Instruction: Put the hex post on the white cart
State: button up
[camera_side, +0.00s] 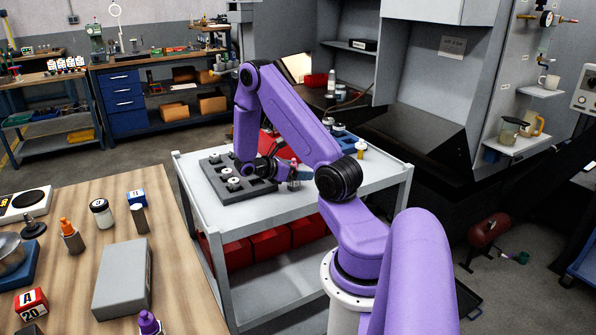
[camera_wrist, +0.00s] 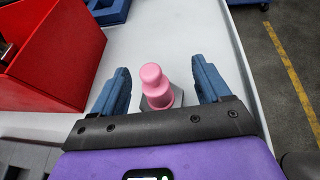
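A pink stepped post (camera_wrist: 155,84) on a grey angular base stands upright on the white cart (camera_wrist: 150,40) in the wrist view. It looks like the hex post, but I cannot make out the base's exact shape. My gripper (camera_wrist: 163,88) has its blue fingers apart, one on each side of the post, with a gap showing on both sides. In the side view my gripper (camera_side: 292,178) is low over the top of the white cart (camera_side: 345,190), and a little pink shows beside it.
A grey block with holes (camera_side: 232,184) holds round parts on the cart, left of my gripper. A red bin (camera_wrist: 55,50) stands close to the left finger. A wooden bench (camera_side: 75,245) at left carries a grey box (camera_side: 122,278) and several small parts.

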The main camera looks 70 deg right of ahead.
jog(key=shift+r, duration=0.1)
jog(key=shift+w+a+r, duration=0.15)
jog(key=shift+a, duration=0.05)
jog(key=w+a+r+t+y, duration=0.1)
jog(key=w+a+r+t, duration=0.2)
jog(key=a, duration=0.7)
jog(key=w+a+r+t+y, duration=0.1)
jog(key=w+a+r, duration=0.35)
jog(key=a, duration=0.65)
jog(key=s+a+r+n+t+y, duration=0.1)
jog(key=s+a+t+y, duration=0.1)
jog(key=s+a+y, duration=0.2)
jog(key=s+a+r+n+t+y, duration=0.1)
jog(key=s+a+y, duration=0.4)
jog(key=s+a, duration=0.6)
jog(key=a+r+t, duration=0.1)
jog(key=a, duration=0.7)
jog(key=shift+s, duration=0.3)
